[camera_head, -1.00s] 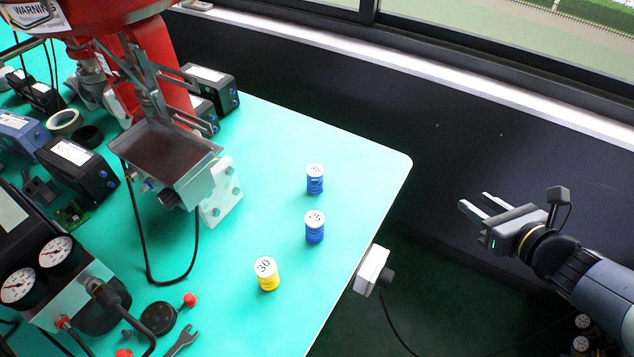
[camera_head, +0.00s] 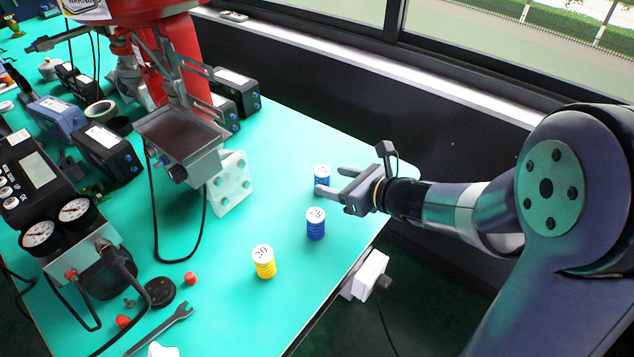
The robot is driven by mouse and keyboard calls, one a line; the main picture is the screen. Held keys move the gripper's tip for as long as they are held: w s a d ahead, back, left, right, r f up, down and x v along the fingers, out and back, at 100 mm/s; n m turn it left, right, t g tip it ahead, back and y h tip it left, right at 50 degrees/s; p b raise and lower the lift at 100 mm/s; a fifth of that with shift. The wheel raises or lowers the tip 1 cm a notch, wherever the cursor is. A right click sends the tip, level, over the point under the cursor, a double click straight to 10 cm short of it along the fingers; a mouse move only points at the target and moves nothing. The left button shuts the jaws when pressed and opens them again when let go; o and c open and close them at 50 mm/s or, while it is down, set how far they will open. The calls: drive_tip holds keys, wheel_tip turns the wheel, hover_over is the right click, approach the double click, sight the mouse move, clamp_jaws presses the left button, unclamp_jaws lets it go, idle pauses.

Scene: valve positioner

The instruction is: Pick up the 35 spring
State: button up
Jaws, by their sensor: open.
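Three springs with white labelled tops stand upright on the turquoise table (camera_head: 300,140). The far blue spring (camera_head: 322,175) has a label too small to read. The middle blue spring (camera_head: 315,224) has a label that looks like 15 or 35; I cannot tell which. The yellow spring (camera_head: 264,263) is marked 30. My gripper (camera_head: 330,180) is open, its two fingers pointing left at the far blue spring. One finger covers part of this spring's lower side. I cannot tell whether the fingers are around it or above it.
The red valve actuator with its grey positioner box (camera_head: 180,135) stands to the left. Pressure gauges (camera_head: 57,223), a wrench (camera_head: 160,328) and a black round cap (camera_head: 160,292) lie toward the front left.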

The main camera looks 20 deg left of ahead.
sight(317, 177)
drive_tip(key=shift+b+x, duration=0.35)
drive_tip(key=shift+x, duration=2.8)
drive_tip(key=shift+s, duration=0.1)
drive_tip(key=shift+c, duration=0.4)
drive_tip(key=c, duration=1)
